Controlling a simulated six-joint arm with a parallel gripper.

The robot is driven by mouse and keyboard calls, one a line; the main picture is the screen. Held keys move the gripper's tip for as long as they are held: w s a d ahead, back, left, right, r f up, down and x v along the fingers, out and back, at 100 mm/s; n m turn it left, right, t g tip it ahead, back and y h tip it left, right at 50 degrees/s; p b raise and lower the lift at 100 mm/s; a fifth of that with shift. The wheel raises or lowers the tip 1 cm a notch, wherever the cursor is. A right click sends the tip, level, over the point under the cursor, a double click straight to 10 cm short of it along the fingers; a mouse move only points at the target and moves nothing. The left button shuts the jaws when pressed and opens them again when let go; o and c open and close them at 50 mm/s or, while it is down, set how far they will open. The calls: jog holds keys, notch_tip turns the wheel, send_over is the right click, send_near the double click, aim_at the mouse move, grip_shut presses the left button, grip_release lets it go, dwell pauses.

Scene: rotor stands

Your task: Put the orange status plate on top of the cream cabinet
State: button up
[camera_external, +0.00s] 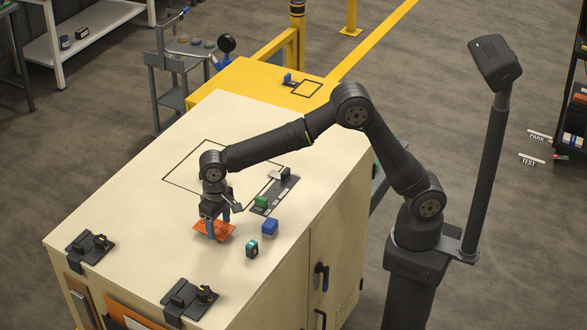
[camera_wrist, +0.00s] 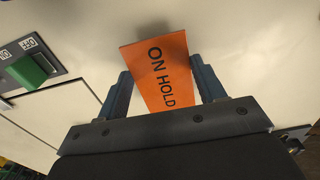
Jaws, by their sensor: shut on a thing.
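The orange status plate (camera_external: 207,230) is at my gripper (camera_external: 217,230), over the near part of the cream cabinet's top (camera_external: 130,215). In the wrist view the plate (camera_wrist: 160,72) reads "ON HOLD" and sits between the two fingers of my gripper (camera_wrist: 160,85). My gripper is shut on the plate. The plate looks tilted, and I cannot tell whether it touches the cabinet top.
A blue block (camera_external: 270,228) and a small dark teal-topped item (camera_external: 252,248) stand right of my gripper. A grey panel with a green block (camera_external: 261,202) lies behind them. Black clamps (camera_external: 90,245) (camera_external: 190,298) sit at the front edge.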

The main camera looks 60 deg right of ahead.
aim_at(219, 229)
jog(key=shift+f, duration=1)
jog(key=shift+f, duration=0.2)
jog(key=o, duration=1)
notch_tip(219, 229, up, 12)
jog(key=shift+r, duration=0.25)
jog(key=shift+f, duration=0.15)
jog(key=shift+f, duration=4.2)
jog(key=shift+f, duration=0.1)
